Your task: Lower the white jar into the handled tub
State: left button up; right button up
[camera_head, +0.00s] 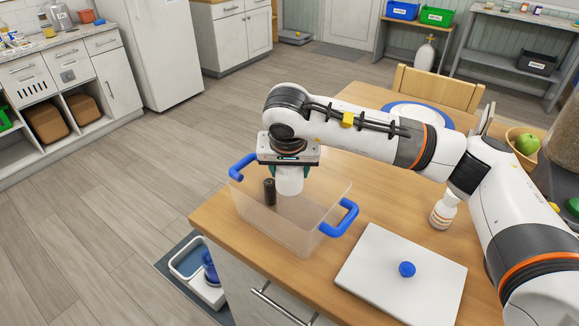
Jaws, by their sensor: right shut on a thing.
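The white jar (289,183) is held by my right gripper (288,169), which is shut on it from above. The handled tub (310,235) is a clear box with blue handles on the wooden table, near its left edge. The jar hangs over or within the tub's opening; I cannot tell whether it touches the bottom. A dark cylinder (270,192) stands in the tub, left of the jar. My left gripper is not in view.
A white lid with a blue knob (407,270) lies on the table right of the tub. A white bottle (443,211) stands behind the lid. A blue-rimmed plate (417,113) lies farther back, partly behind my arm. A bowl with a green apple (526,144) sits at right.

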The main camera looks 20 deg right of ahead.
aim_at(290, 183)
jog(key=shift+f+b, duration=1.75)
jog(key=shift+f, duration=0.35)
jog(key=o, duration=1.1)
